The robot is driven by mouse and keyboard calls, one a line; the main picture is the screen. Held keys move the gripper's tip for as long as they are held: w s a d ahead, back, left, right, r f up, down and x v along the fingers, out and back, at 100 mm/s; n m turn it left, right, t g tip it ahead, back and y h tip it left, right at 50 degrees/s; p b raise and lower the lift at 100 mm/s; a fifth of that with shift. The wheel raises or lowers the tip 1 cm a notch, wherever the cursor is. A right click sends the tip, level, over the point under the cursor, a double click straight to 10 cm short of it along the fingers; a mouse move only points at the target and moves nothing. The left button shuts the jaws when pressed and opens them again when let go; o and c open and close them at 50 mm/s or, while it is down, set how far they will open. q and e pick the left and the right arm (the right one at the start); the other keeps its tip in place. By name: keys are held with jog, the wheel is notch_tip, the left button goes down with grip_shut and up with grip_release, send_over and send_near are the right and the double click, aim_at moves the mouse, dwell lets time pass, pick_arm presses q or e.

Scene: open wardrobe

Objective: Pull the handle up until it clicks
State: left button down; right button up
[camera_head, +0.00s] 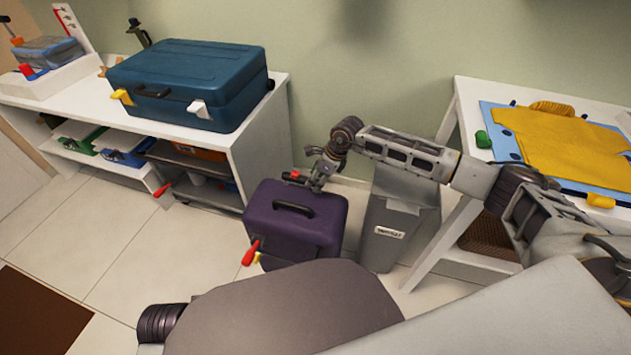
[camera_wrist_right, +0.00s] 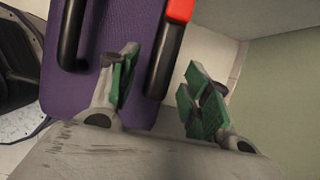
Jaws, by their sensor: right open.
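A purple suitcase (camera_head: 300,232) stands upright on the floor between the white shelf and the grey bin. A black carry handle (camera_head: 293,208) is on it, also seen in the right wrist view (camera_wrist_right: 73,38). At its back top edge is a black pull handle with a red part (camera_head: 294,176); the right wrist view shows this handle (camera_wrist_right: 163,62) close up. My right gripper (camera_head: 318,172) is at the suitcase's top, by the pull handle. Its green-padded fingers (camera_wrist_right: 163,75) are open, with the handle between them in the picture; contact cannot be told. My left gripper is not in view.
A grey bin (camera_head: 392,228) stands right of the suitcase, under my right arm. A white shelf (camera_head: 262,140) with a blue suitcase (camera_head: 190,80) is on the left. A white table (camera_head: 470,110) with yellow clothing (camera_head: 570,145) is at right. Tiled floor (camera_head: 110,245) is clear at left.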

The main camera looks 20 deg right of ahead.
jog(key=shift+a+f, duration=0.2)
jog(key=shift+f, duration=0.25)
jog(key=shift+c, duration=0.5)
grip_shut()
